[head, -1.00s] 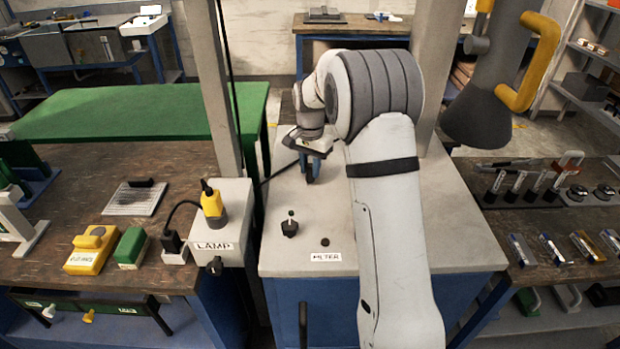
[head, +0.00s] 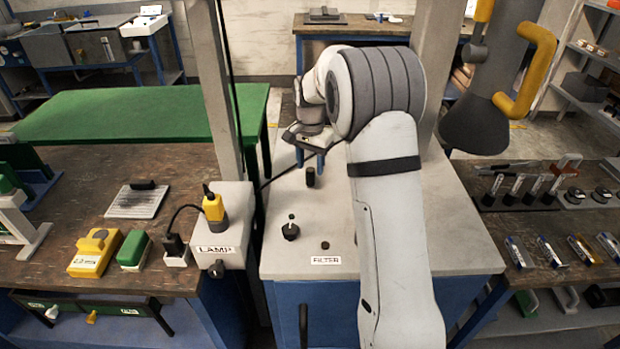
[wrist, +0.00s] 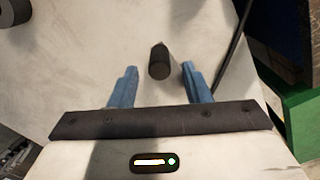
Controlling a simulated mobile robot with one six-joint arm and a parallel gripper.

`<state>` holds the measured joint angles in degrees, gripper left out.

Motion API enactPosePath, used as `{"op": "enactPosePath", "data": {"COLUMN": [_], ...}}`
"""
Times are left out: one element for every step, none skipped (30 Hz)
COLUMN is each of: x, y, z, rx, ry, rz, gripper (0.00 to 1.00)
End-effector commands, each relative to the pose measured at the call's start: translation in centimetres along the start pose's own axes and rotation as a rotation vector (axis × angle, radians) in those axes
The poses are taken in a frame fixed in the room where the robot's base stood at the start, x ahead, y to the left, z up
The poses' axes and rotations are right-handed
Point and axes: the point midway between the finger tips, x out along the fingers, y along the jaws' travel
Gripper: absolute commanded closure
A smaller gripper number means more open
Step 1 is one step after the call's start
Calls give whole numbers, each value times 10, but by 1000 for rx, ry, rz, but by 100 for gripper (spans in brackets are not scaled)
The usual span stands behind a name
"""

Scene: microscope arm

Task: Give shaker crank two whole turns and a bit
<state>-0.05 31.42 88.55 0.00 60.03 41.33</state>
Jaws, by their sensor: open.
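My gripper (head: 310,162) is open above the pale bench top, its two blue fingers pointing down. An upright dark post (head: 310,177) stands just below and in front of the fingers. In the wrist view the post (wrist: 159,64) shows between the two spread fingers of my gripper (wrist: 160,74), with a gap on each side and nothing held. I cannot tell whether this post is the shaker crank's handle; its base is hidden. A black knob with a thin upright stem (head: 290,230) stands nearer on the same top.
A FILTER label (head: 326,260) and a small dark button (head: 325,245) sit near the front edge. The LAMP box (head: 221,240) with a yellow plug stands left. Grey pillars rise on both sides of the arm. A dark cone with a yellow handle (head: 537,70) hangs at upper right.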

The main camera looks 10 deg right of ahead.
Motion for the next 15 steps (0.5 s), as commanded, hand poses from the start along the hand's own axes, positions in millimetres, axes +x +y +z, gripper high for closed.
{"op": "enactPosePath", "data": {"x": [-9,-12,-16,-19,-22,-26,-29,-32,-36,-39,-42,-46,-49,-51,-53], "y": [0,0,0,0,0,0,0,0,0,0,0,0,0,0,0], "z": [0,0,0,0,0,0,0,0,0,0,0,0,0,0,0], "rx": [0,0,0,0,0,0,0,0,0,0,0,0,0,0,0], "ry": [1,1,1,1,1,1,1,0,0,0,0,0,0,0,0], "rz": [0,0,-1,-1,-1,-1,0,0,0,0,0,0,0,0,0], "gripper": [56,56,56,56,56,56,56,56,56,56,56,56,56,56,56]}}
